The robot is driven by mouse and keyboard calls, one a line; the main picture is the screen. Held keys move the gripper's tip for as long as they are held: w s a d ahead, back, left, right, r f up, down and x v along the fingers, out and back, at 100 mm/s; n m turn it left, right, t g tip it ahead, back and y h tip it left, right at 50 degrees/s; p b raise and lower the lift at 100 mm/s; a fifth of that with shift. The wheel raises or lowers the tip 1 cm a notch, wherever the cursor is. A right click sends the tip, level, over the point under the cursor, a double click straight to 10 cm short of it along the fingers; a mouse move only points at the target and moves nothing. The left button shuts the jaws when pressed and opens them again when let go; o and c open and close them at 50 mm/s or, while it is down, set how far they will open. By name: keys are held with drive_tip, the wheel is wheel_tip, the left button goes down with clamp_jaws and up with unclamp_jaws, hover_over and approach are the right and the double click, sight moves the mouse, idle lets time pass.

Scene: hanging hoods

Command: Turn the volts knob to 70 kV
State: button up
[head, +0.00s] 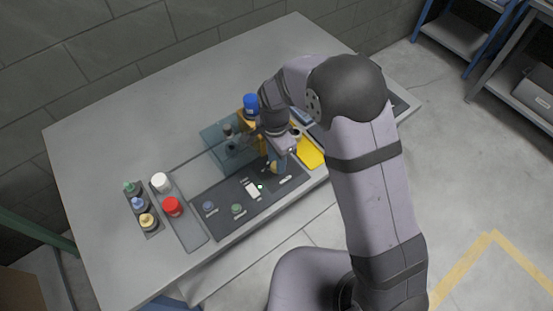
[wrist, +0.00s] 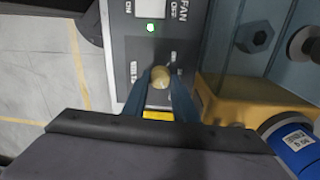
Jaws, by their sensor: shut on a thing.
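A round tan knob (wrist: 160,77) stands on the dark control panel (wrist: 124,50) in the wrist view, with small white markings beside it that are too small to read. My gripper (wrist: 159,80) is shut on this knob, one blue-grey finger on each side. In the head view my gripper (head: 273,168) is at the right part of the panel (head: 222,222), and the fingers largely cover the knob. Two other knobs, a blue one (head: 208,206) and a green one (head: 237,209), sit further left on the panel. I cannot read which knob is marked volts, nor its setting.
A lit green lamp (wrist: 150,28) and a white FAN switch (wrist: 150,8) are beside the held knob. A blue-capped yellow body (head: 250,104) stands close behind my gripper. Red (head: 171,206) and white (head: 160,182) caps stand at the left.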

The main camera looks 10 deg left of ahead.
drive_tip(key=shift+w+r, duration=0.1)
drive_tip(key=shift+r, duration=0.05)
drive_tip(key=o, duration=1)
drive_tip(key=shift+o, duration=0.2)
drive_tip(key=shift+w+a+r+b, duration=0.1)
drive_tip(key=shift+r+b, duration=0.75)
drive_tip(key=shift+r, duration=2.75)
